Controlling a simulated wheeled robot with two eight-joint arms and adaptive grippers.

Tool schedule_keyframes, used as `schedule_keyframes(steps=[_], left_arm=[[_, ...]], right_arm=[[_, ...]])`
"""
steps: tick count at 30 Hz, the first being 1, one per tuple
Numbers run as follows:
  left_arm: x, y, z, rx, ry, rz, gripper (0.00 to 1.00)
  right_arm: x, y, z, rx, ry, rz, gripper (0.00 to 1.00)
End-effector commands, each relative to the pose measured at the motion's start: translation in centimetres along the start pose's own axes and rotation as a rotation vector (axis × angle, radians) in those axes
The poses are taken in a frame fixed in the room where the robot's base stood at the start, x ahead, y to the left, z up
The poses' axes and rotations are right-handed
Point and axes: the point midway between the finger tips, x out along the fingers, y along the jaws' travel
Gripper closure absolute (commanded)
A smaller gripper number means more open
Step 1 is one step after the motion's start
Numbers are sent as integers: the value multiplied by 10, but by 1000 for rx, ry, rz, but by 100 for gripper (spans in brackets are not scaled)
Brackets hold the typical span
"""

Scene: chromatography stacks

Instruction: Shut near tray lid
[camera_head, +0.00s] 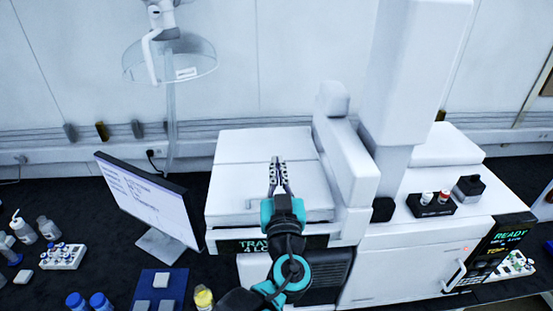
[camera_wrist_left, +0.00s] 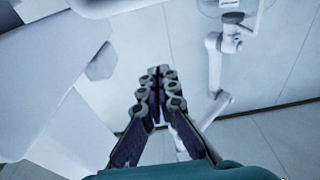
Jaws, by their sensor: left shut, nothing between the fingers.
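The white tray unit stands left of the tall white machine in the head view. Its near tray lid (camera_head: 235,196) is a white panel that looks flat and level with the far panel (camera_head: 262,146) behind it. The fingers also show shut in the left wrist view (camera_wrist_left: 157,85). My arm hides part of the tray display (camera_head: 255,246). My right gripper is out of view.
A monitor (camera_head: 150,200) stands close to the left of the tray unit. The white machine arm (camera_head: 345,160) rises at its right. A vial rack (camera_head: 62,256), bottles and blue-capped jars stand on the dark bench at left. A vial holder (camera_head: 431,207) sits at right.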

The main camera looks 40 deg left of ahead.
Motion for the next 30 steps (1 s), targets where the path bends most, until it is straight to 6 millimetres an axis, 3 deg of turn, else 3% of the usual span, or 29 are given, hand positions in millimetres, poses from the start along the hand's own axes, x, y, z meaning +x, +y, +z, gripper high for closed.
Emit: schedule_keyframes(steps=[1, 12, 30], left_arm=[[-8, 1, 18, 1, 43, 2, 100], [-38, 1, 57, 2, 286, -4, 100], [-47, 1, 74, 1, 276, -3, 100]], right_arm=[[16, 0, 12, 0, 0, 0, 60], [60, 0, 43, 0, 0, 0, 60], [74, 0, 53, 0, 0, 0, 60]])
